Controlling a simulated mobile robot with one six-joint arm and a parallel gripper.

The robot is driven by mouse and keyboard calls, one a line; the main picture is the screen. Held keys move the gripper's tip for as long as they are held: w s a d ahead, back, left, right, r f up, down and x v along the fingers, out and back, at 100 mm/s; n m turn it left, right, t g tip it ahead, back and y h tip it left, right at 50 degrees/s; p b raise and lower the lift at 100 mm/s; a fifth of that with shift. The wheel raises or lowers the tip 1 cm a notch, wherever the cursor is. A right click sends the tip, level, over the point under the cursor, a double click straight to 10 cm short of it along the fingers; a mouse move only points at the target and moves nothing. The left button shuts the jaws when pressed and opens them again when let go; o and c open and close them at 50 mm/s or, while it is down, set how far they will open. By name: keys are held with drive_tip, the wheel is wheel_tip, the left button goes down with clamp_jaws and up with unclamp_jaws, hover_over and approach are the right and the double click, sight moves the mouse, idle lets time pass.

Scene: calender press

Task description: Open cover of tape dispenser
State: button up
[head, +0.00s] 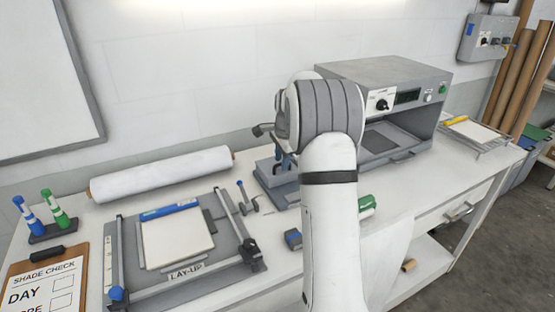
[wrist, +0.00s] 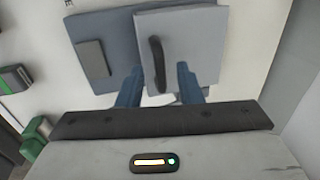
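A grey bench device (head: 283,196) stands left of the oven-like machine, largely hidden behind my arm. In the wrist view it shows as a lighter grey block (wrist: 205,48) with a dark upright handle (wrist: 156,62), beside a blue-grey base (wrist: 108,28) with a small grey plate. I cannot tell for sure that this is the tape dispenser or its cover. My gripper (wrist: 158,78) has two blue fingers spread apart, one on each side of the handle. It is open, and I see no clear contact with the handle. In the head view its fingers (head: 283,163) are over the device.
The grey press machine (head: 385,75) stands close on the right. A green object (head: 366,205) and a small dark-blue item (head: 293,239) lie near the front edge. The lay-up board (head: 150,285), a white roll (head: 165,173) and marker pens (head: 58,213) fill the left.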

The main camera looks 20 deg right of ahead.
clamp_jaws()
idle(0.3)
